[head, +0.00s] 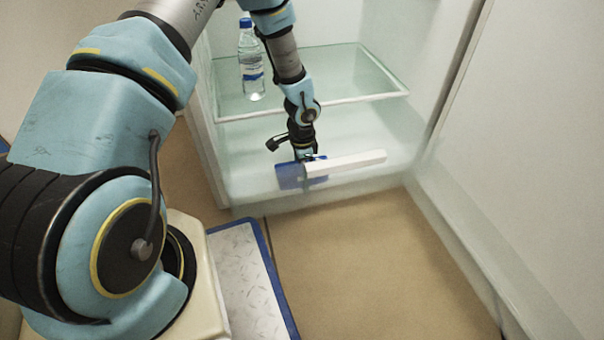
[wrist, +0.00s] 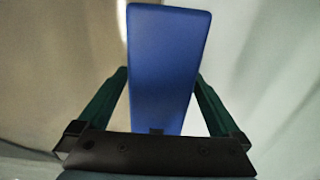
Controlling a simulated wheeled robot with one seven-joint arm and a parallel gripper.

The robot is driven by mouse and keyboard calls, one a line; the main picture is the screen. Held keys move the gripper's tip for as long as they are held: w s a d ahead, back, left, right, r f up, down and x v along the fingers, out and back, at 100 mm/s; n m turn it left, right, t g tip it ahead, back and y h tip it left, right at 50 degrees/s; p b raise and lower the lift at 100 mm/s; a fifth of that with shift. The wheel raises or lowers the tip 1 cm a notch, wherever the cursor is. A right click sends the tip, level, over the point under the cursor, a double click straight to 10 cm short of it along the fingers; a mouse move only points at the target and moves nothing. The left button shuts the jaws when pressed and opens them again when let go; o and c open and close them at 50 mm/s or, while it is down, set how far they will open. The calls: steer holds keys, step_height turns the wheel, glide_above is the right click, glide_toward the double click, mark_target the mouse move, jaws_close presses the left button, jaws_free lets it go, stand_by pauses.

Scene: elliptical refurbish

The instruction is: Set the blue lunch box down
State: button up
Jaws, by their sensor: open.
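The blue lunch box (head: 289,176) is low in the open fridge, near its front edge, at the end of my arm. In the wrist view the lunch box (wrist: 165,70) stands out as a blue block between the two green fingers of my gripper (wrist: 157,95). My gripper (head: 305,156) is open around it, with a finger on each side. In the head view the fingers are small and partly hidden. I cannot tell whether the box's underside touches the fridge floor.
A glass shelf (head: 340,100) spans the fridge above and behind my gripper. A water bottle (head: 250,62) stands on its left part. A white bar (head: 345,163) lies just right of the box. The fridge door (head: 530,130) stands open at right.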

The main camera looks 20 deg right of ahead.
step_height(320, 180, up, 12)
steer(key=p, duration=0.6)
steer(key=shift+f, duration=0.15)
